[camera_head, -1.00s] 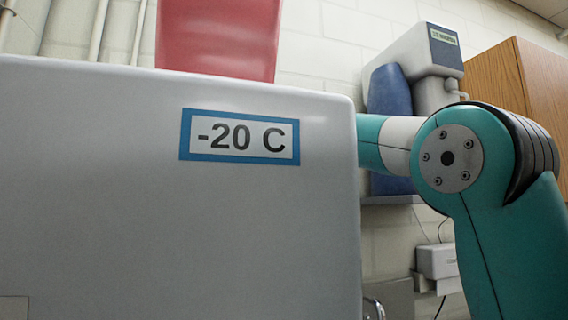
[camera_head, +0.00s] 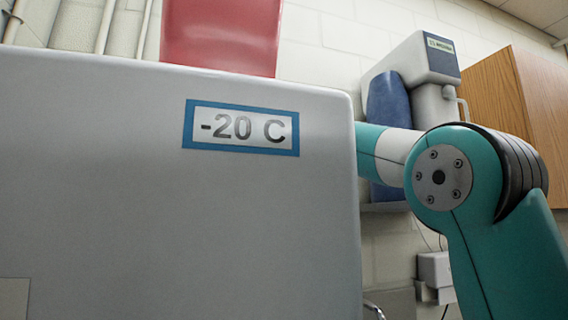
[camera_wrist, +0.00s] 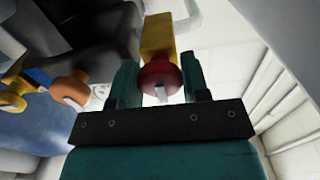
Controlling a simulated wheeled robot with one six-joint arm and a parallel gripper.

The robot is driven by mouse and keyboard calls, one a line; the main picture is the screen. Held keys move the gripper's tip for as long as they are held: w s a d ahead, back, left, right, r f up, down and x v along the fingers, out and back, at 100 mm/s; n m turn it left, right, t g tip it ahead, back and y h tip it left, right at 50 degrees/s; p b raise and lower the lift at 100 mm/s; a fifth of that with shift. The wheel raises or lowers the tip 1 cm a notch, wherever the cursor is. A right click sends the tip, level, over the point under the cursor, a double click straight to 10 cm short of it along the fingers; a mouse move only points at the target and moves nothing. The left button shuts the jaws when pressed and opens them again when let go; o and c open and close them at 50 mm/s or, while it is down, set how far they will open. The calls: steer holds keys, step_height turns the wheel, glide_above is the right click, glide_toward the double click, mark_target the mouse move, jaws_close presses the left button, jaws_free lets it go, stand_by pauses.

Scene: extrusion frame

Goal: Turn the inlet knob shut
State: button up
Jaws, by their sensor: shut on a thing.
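A red round knob (camera_wrist: 157,84) with a pale bar-shaped mark on its face shows in the wrist view, in front of a yellow block-shaped body (camera_wrist: 158,38). My gripper (camera_wrist: 159,76) has one teal finger on each side of the red knob and is shut on it. The frames carry no readable label that says which knob is the inlet. In the head view my gripper and the knobs are hidden behind the grey -20 C cabinet (camera_head: 250,220); only part of my arm shows at the right.
Beside the held knob, to the left in the wrist view, are an orange knob (camera_wrist: 72,88) and a yellow knob (camera_wrist: 12,101). The head view shows a red container (camera_head: 220,35), a grey-and-blue wall unit (camera_head: 415,75) and a wooden cupboard (camera_head: 535,100). The grey cabinet blocks much of that view.

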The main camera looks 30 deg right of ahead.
steer(key=o, duration=0.9)
steer(key=b+v, duration=0.6)
steer(key=v, duration=1.1)
steer(key=shift+s+b, duration=0.25)
steer(key=shift+b, duration=0.1)
